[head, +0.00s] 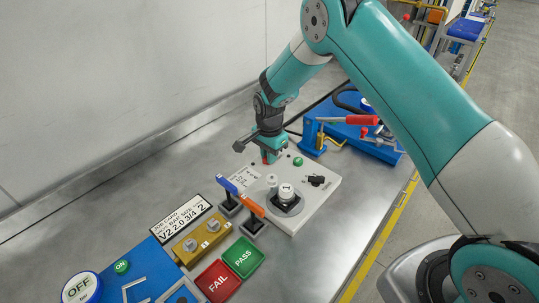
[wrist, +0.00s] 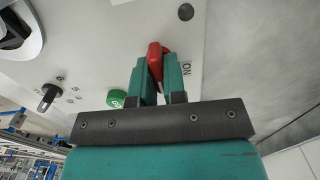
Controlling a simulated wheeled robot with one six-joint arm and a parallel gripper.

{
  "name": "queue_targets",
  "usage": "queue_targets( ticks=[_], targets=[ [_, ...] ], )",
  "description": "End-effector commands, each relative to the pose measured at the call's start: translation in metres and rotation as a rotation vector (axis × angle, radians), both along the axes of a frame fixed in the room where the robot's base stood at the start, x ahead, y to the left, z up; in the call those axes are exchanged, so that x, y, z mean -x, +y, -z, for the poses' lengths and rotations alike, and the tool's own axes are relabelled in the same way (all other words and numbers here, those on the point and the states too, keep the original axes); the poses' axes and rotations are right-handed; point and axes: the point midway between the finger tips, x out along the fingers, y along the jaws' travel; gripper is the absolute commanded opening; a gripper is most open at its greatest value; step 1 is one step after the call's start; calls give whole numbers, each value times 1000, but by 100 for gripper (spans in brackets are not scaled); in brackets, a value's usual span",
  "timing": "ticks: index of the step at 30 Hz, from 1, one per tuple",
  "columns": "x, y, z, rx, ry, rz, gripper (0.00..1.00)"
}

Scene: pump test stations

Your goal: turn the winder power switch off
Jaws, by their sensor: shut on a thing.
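The power switch is a red lever (wrist: 154,55) on a light panel, with the label "ON" beside it to the right in the wrist view. My gripper (wrist: 160,75) has its two green fingers shut on the red lever. In the head view my gripper (head: 270,153) reaches down to the back edge of the light panel (head: 304,215), and a bit of red shows at its tips. The fingers hide part of the lever, and any OFF label is not readable.
The panel also carries a green button (head: 298,161), a black knob (head: 316,180) and a round white-topped part (head: 286,192). Blue and orange handled tools (head: 253,207) stand at its left. FAIL (head: 218,281) and PASS (head: 243,257) pads lie in front. A blue fixture (head: 350,137) stands behind.

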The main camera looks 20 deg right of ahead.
Motion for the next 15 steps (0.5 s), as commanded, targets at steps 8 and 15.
queue_targets(
  ticks=[8,15],
  targets=[
    [0,0,-1,0,-1,2,37],
    [-1,0,-2,0,-1,1,37]
  ],
)
